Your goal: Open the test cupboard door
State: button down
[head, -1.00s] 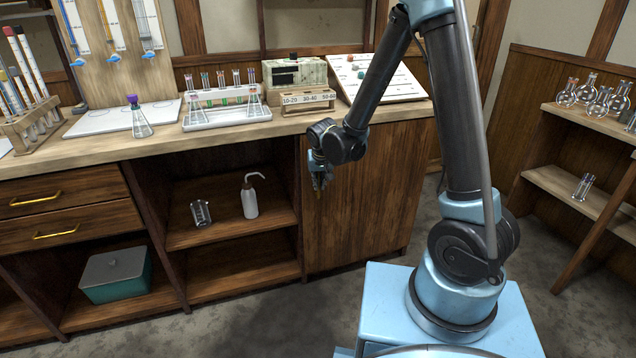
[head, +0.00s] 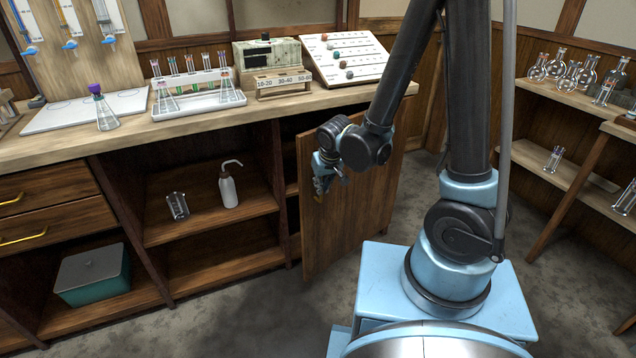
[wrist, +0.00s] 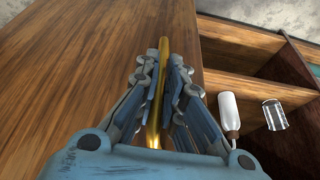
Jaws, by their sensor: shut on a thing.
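The cupboard door (head: 345,215) is a brown wooden panel under the right end of the bench. It stands partly open, its left edge swung out from the cupboard front, with a dark gap beside it. Its brass bar handle (wrist: 163,85) lies between the fingers of my gripper (wrist: 163,75) in the wrist view, and the fingers are shut on it. In the head view my gripper (head: 321,188) is at the door's left edge, where the wrist hides most of the handle. The door also fills the left of the wrist view (wrist: 70,70).
Left of the door, an open shelf (head: 205,215) holds a white wash bottle (head: 228,190) and a glass beaker (head: 177,206). Glassware and a test-tube rack (head: 200,100) stand on the bench. A side shelf (head: 555,165) is at right. Bare floor lies in front of the door.

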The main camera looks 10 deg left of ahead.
jog(key=shift+w, duration=0.15)
jog(key=c, duration=1.7)
grip_release()
jog(key=shift+r, duration=0.15)
jog(key=shift+v, duration=5.85)
